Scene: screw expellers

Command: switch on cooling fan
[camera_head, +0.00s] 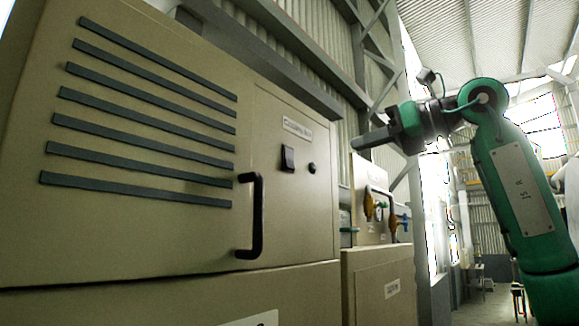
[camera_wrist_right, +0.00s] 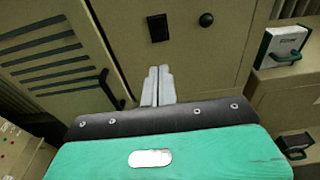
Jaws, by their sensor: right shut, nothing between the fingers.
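A beige cabinet (camera_head: 286,220) fills the left and middle of the head view. Its front panel carries a black rocker switch (camera_head: 288,159), with a small round black knob (camera_head: 312,168) to its right and a label (camera_head: 297,128) above. In the right wrist view the switch (camera_wrist_right: 158,28) and the knob (camera_wrist_right: 206,19) lie beyond the fingertips. My right gripper (camera_head: 356,146) is shut and empty, held in the air to the right of the switch in the head view. In the wrist view its fingers (camera_wrist_right: 158,70) point toward the switch, apart from it. My left gripper is out of view.
A black handle (camera_head: 255,216) sticks out of the cabinet door, left of and below the switch. Dark vent slats (camera_head: 140,120) cover the door. A smaller cabinet (camera_head: 378,280) with valves (camera_head: 368,205) stands to the right. Open floor shows at the far right.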

